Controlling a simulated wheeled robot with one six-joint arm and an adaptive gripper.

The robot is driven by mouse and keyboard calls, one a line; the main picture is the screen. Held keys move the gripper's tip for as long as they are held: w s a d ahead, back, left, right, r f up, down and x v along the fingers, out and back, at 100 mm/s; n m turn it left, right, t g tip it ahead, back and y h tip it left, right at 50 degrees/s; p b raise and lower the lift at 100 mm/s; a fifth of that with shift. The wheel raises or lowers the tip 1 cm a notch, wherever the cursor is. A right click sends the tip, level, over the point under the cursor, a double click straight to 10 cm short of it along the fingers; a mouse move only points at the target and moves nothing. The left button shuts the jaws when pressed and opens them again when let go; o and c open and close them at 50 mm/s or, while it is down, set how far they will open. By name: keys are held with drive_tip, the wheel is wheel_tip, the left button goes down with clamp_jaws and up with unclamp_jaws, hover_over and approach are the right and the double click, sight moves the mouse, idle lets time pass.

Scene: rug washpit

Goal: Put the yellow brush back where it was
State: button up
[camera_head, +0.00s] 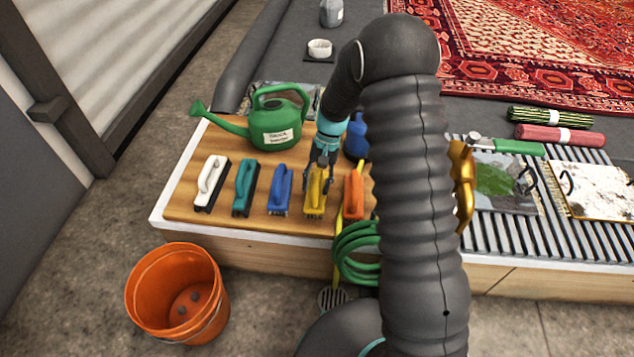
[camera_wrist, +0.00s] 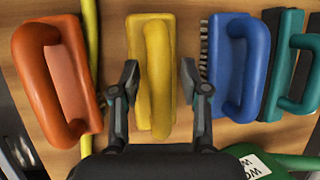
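The yellow brush (camera_head: 316,201) stands on the wooden board (camera_head: 180,206), in the row between the blue brush (camera_head: 281,187) and the orange brush (camera_head: 354,195). My gripper (camera_head: 321,180) is directly over the yellow brush, pointing down. In the wrist view my gripper (camera_wrist: 159,80) is open, one finger on each side of the yellow brush (camera_wrist: 156,50). Gaps show between the fingers and the brush handle.
A teal brush (camera_head: 245,187) and a white brush (camera_head: 211,184) stand further left. A green watering can (camera_head: 277,127) and a blue bottle (camera_head: 356,138) are behind. A coiled green hose (camera_head: 354,250) hangs at the front edge. An orange bucket (camera_head: 178,297) stands on the floor.

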drive_tip(key=shift+r, duration=0.15)
drive_tip(key=v, duration=1.2)
drive_tip(key=s+d+r+t, duration=0.2)
drive_tip(key=s+r, duration=0.4)
drive_tip(key=r, duration=0.4)
drive_tip(key=s+d+r+t+h, duration=0.1)
drive_tip(key=s+d+r+t, duration=0.1)
drive_tip(key=s, duration=0.6)
drive_tip(key=s+d+r+n+t+h, duration=0.1)
drive_tip(key=s+d+r+t, duration=0.1)
drive_tip(key=s, duration=0.6)
drive_tip(key=s+d+r+t, duration=0.2)
drive_tip(key=s+r+t, duration=0.1)
drive_tip(key=s, duration=0.5)
drive_tip(key=shift+d+r+n+t+h, duration=0.3)
drive_tip(key=shift+d+r+n+h, duration=0.1)
drive_tip(key=shift+r, duration=0.25)
